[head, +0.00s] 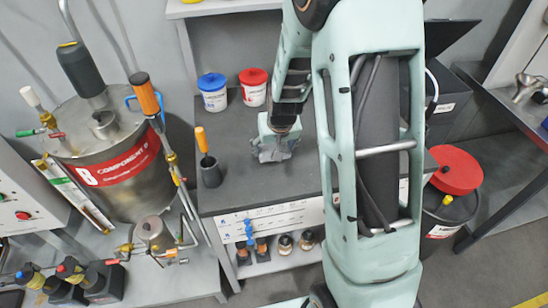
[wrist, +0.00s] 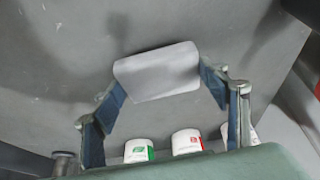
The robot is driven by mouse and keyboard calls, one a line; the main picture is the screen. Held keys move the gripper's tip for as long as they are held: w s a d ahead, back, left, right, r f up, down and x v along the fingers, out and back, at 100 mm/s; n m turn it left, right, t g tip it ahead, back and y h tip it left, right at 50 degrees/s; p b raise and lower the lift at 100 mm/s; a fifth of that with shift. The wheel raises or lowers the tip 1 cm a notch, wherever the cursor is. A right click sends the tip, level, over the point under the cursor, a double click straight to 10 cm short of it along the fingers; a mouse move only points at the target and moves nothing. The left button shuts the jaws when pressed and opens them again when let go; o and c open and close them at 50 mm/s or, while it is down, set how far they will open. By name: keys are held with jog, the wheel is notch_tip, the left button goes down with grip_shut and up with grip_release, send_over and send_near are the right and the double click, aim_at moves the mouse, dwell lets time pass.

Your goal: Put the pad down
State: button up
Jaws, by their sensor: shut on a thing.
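The pad (wrist: 157,72) is a light grey, flat, roughly rectangular piece in the wrist view. My gripper (wrist: 160,84) is shut on it, with one blue-lined finger at each of its short sides. In the head view my gripper (head: 273,155) is low over the dark grey worktop (head: 240,180), near its middle. The pad cannot be told apart from the grey fingers there. I cannot tell whether the pad touches the worktop.
A blue-lidded tub (head: 213,92) and a red-lidded tub (head: 253,87) stand at the worktop's back. A dark cup with an orange-handled brush (head: 210,172) stands at its left edge. The worktop between cup and gripper is clear. A steel tank (head: 110,155) stands left.

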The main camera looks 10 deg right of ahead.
jog(key=shift+f+b, duration=0.65)
jog(key=shift+f, duration=0.85)
jog(key=shift+f, duration=0.25)
jog(key=o, duration=1.3)
jog(key=shift+r, duration=0.1)
jog(key=shift+r, duration=0.25)
jog(key=v, duration=1.2)
jog(key=shift+p, duration=0.3)
